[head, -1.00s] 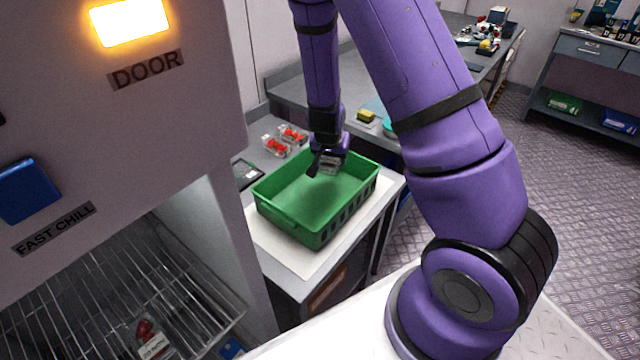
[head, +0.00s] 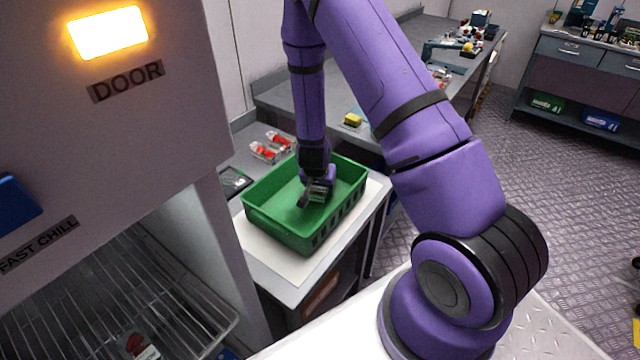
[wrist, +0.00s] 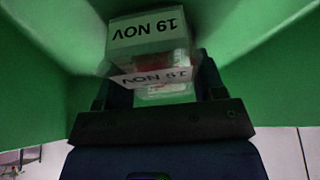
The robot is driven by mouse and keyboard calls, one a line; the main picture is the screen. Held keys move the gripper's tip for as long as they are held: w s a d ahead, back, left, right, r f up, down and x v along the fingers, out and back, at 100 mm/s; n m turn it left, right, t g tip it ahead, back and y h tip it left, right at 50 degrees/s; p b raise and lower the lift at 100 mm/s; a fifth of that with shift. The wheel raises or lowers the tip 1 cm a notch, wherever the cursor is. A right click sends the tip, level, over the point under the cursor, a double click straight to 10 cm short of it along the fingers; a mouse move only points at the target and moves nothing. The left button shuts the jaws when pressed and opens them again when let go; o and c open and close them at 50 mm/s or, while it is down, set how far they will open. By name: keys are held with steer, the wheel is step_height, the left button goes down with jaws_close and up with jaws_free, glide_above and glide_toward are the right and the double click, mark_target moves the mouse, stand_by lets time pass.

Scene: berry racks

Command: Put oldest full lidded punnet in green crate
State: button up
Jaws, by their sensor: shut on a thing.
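My gripper (head: 318,194) is inside the green crate (head: 262,222), low between its walls. In the wrist view my gripper (wrist: 155,88) is shut on a clear lidded punnet (wrist: 148,30) with something red inside. Its pale label reads "19 NOV" upside down, and a second printed date strip shows below it. Green crate walls (wrist: 40,110) surround it in that view. In the head view the held punnet is mostly hidden by the gripper. Whether it touches the crate floor I cannot tell.
Two punnets of red berries (head: 264,151) stand on the counter behind the crate. A dark tablet-like panel (head: 234,182) lies at its left. Another punnet (head: 138,346) sits on the wire rack (head: 160,290) in the open chill cabinet. A yellow item (head: 353,119) lies on the counter behind.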

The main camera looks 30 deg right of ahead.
steer(key=shift+f, duration=0.1)
steer(key=o, duration=1)
steer(key=s+a+r+n+y, duration=0.2)
steer(key=s+a+r, duration=0.1)
steer(key=r, duration=0.8)
steer(key=s+a+r+n+t+y, duration=0.1)
steer(key=s+a+r, duration=0.25)
steer(key=r, duration=0.85)
steer(key=s+a+r+n+y, duration=0.2)
steer(key=s+a+r, duration=0.15)
steer(key=r, duration=0.75)
steer(key=s+r+n, duration=0.1)
steer(key=s+r, duration=0.3)
steer(key=s, duration=0.2)
steer(key=s+d+r+n+h, duration=0.1)
steer(key=s+r, duration=0.3)
steer(key=s, duration=0.2)
steer(key=s+d+r+n+t, duration=0.1)
steer(key=s+r+n, duration=0.1)
steer(key=s+r, duration=0.2)
steer(key=shift+s+d+r+h, duration=0.1)
steer(key=shift+s+h, duration=0.1)
steer(key=shift+s, duration=0.45)
steer(key=shift+s+d+r+h, duration=0.1)
steer(key=shift+s+h, duration=0.1)
steer(key=shift+s, duration=0.45)
